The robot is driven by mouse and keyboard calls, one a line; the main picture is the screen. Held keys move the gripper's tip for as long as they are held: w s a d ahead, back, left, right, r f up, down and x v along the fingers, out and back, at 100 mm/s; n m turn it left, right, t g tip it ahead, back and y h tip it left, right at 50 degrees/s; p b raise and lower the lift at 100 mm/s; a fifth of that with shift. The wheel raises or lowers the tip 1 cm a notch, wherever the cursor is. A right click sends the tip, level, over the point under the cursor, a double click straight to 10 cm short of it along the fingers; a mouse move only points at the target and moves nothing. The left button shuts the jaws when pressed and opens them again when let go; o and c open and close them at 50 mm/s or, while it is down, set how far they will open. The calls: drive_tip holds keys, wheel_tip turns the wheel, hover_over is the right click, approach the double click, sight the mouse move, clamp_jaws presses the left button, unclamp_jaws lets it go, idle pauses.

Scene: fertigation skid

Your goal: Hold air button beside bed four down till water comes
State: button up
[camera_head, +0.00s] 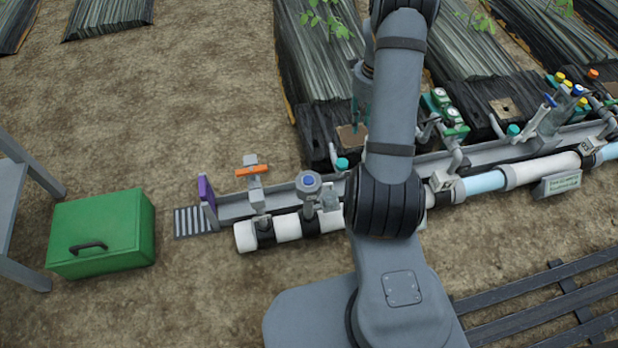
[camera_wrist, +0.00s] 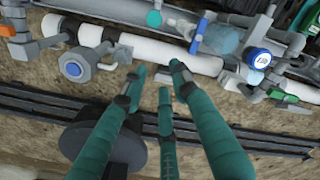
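The wrist view shows the three teal fingers of my gripper (camera_wrist: 160,80) spread apart with nothing between them. Their tips appear in front of the white pipe (camera_wrist: 128,45), and I cannot tell whether they touch anything. In the head view my arm hides most of the gripper and the middle of the pipe run. I cannot make out which part is the air button beside bed four. Teal round caps stand by the beds (camera_head: 342,163), and one cap shows in the wrist view (camera_wrist: 154,18). A clear cylinder (camera_wrist: 222,38) and a blue-rimmed round dial (camera_wrist: 258,58) are at right.
An orange-handled valve (camera_head: 252,171) and a grey round fitting (camera_head: 308,184) stand on the left pipe end. A green box (camera_head: 102,232) sits on the soil at left. Dark slats (camera_head: 545,300) lie at lower right. Green-bodied fittings (camera_head: 447,112) stand close right of my arm.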

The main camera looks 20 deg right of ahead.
drive_tip(key=c, duration=0.6)
drive_tip(key=shift+c, duration=0.2)
idle(0.9)
